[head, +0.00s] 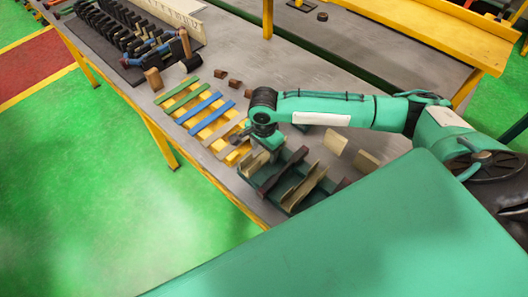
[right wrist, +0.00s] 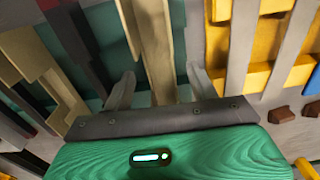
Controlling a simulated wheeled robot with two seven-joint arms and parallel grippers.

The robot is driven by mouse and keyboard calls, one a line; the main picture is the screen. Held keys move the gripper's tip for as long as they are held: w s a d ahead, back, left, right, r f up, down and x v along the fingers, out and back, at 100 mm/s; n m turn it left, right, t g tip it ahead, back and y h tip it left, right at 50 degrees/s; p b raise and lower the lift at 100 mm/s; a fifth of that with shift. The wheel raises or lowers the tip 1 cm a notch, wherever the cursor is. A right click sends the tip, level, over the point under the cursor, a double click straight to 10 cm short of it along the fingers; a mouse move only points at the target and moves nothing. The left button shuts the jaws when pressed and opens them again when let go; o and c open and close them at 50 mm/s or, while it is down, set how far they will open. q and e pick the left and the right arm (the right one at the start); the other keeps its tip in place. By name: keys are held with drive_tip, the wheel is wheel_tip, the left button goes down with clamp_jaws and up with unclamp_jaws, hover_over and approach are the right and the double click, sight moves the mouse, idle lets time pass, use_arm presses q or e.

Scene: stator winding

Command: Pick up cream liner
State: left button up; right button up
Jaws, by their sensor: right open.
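My right gripper (head: 247,140) is over the left end of a dark green tray (head: 262,183), and its fingers also show in the right wrist view (right wrist: 162,92). It is open. A long cream liner (right wrist: 152,40) lies between its two fingers, with a gap on each side. In the head view a cream liner (head: 254,163) stands at the left end of the tray, just below the gripper. Another cream liner (head: 303,187) and dark brown strips are farther right in the tray. My left gripper is not in view.
Left of the tray is a yellow rack (head: 208,118) with green, blue and grey strips across it. Small brown blocks (head: 221,74) lie behind it. Cream pieces (head: 336,142) stand to the right. A black slotted fixture (head: 115,30) is at the far left.

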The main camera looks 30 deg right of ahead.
drive_tip(key=shift+f, duration=0.65)
drive_tip(key=c, duration=0.8)
drive_tip(key=shift+r, duration=0.1)
drive_tip(key=shift+c, duration=0.3)
